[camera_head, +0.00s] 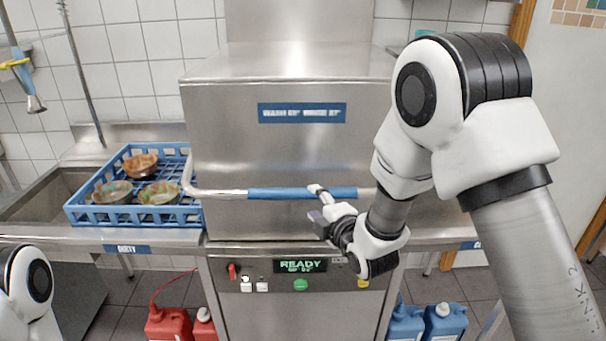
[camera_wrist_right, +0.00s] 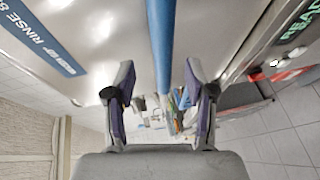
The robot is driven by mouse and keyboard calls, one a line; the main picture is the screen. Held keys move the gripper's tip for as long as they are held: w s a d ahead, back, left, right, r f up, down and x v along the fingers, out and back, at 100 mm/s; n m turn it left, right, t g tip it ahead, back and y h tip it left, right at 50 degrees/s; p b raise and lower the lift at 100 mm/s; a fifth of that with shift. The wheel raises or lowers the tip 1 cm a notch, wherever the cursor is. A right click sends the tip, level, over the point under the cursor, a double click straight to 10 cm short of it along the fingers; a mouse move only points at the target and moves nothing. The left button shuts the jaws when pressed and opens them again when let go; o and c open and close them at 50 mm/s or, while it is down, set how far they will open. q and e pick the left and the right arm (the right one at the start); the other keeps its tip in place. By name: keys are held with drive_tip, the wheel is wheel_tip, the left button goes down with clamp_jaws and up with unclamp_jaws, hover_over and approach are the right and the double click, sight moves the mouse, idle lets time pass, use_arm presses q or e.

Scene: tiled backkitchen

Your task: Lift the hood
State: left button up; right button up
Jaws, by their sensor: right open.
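The hood (camera_head: 285,150) is a big stainless steel box on the dishwasher. It is down on the machine. Its handle, a metal bar with a blue sleeve (camera_head: 265,194), runs across the lower front; the sleeve also shows in the right wrist view (camera_wrist_right: 160,40). My right gripper (camera_head: 317,205) is at the right part of the sleeve, open. In the wrist view its fingers (camera_wrist_right: 158,70) lie on either side of the sleeve, with gaps on both sides. My left gripper is out of view; only part of my left arm shows at lower left.
A blue rack (camera_head: 135,218) with several bowls sits on the left counter. Below the hood is a control panel with a READY display (camera_head: 300,266). Red canisters (camera_head: 168,325) and blue canisters (camera_head: 443,322) stand on the floor. A spray hose hangs at upper left.

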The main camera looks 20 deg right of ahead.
sight(307, 195)
drive_tip(key=p+x, duration=0.2)
drive_tip(key=x, duration=0.4)
drive_tip(key=shift+w+f, duration=0.15)
drive_tip(key=shift+w, duration=0.2)
drive_tip(key=shift+w+f, duration=0.2)
drive_tip(key=shift+w, duration=0.15)
drive_tip(key=shift+s+r, duration=0.1)
drive_tip(key=shift+s, duration=0.05)
clamp_jaws()
